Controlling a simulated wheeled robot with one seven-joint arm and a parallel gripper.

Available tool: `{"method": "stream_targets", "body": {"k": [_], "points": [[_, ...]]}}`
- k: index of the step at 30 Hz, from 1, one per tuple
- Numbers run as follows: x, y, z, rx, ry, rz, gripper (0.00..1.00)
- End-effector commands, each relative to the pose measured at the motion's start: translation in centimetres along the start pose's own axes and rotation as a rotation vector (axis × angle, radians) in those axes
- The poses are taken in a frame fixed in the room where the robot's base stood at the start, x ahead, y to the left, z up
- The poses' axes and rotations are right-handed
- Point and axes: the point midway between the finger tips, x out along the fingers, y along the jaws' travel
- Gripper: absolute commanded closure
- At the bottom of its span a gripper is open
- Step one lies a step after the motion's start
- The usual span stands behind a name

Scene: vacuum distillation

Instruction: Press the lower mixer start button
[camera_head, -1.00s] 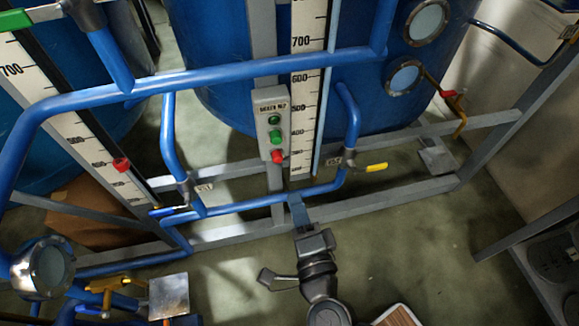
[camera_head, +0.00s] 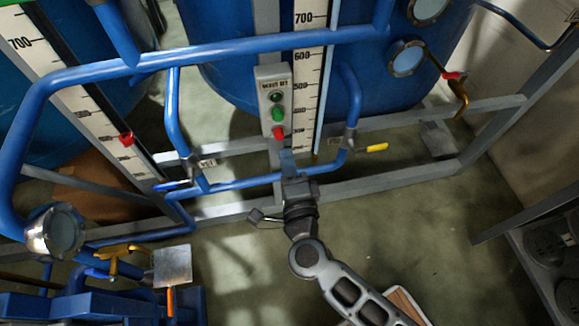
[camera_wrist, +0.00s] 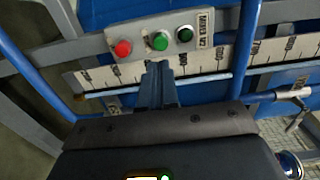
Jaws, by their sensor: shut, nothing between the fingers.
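A grey control box (camera_head: 265,84) with a label is fixed to the upright post. It carries a dark green button (camera_head: 275,96), a brighter green button (camera_head: 277,114) in the middle and a red button (camera_head: 278,132) at the bottom. In the wrist view the red button (camera_wrist: 122,48) is left, the bright green button (camera_wrist: 160,41) in the middle and the dark green one (camera_wrist: 185,34) right. My gripper (camera_head: 287,152) is shut and empty, just below the red button in the head view. In the wrist view its fingertips (camera_wrist: 158,66) sit just below the bright green button. I cannot tell whether they touch the box.
A blue pipe (camera_head: 200,77) crosses above the box, and a pipe loop with a yellow-handled valve (camera_head: 372,148) stands to its right. A white scale (camera_head: 306,75) runs beside the box. Grey frame rails (camera_head: 400,176) cross low down.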

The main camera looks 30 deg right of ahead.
Motion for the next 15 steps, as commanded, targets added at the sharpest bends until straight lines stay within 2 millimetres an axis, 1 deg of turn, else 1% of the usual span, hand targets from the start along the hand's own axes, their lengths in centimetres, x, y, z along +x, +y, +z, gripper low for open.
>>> {"method": "stream_targets", "body": {"k": [1,3,9,12,15], "points": [[1.2,-0.2,0.1,0.0,-0.001,-0.002,1.0],[2.6,-0.2,0.0,0.001,0.001,-0.002,1.0],[6.2,-0.1,0.0,-0.001,0.0,-0.001,1.0],[7.5,-0.1,0.1,-0.001,0.0,-0.001,1.0],[8.4,0.0,0.0,-0.001,0.0,0.0,1.0]]}}
